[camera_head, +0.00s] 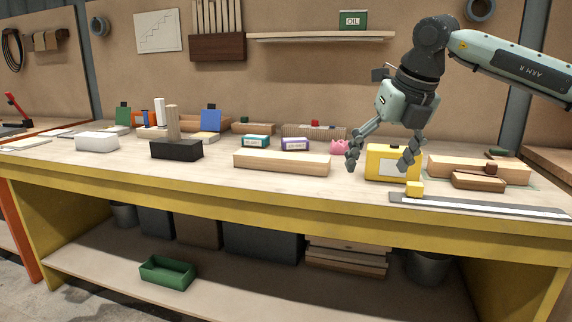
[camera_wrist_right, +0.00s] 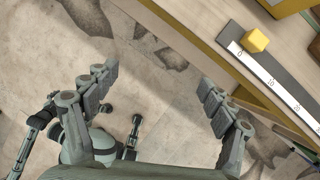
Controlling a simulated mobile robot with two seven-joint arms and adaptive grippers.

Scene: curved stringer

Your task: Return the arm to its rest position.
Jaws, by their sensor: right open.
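My right arm (camera_head: 510,68) comes in from the upper right of the head view. My right gripper (camera_head: 379,163) hangs from it with its fingers pointing down. Its fingers are spread wide and hold nothing. In the wrist view, the open right gripper (camera_wrist_right: 158,75) has only concrete floor between its fingers, in front of the bench's front edge. In the head view it overlaps the yellow box (camera_head: 393,150). My left gripper is in neither view.
The wooden bench (camera_head: 130,172) has a yellow front rail. A steel ruler (camera_head: 480,206) with a yellow block (camera_head: 415,188) lies near its front edge. A long wooden bar (camera_head: 282,162), a black block (camera_head: 177,150) and a pink piggy bank (camera_head: 340,147) stand on top.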

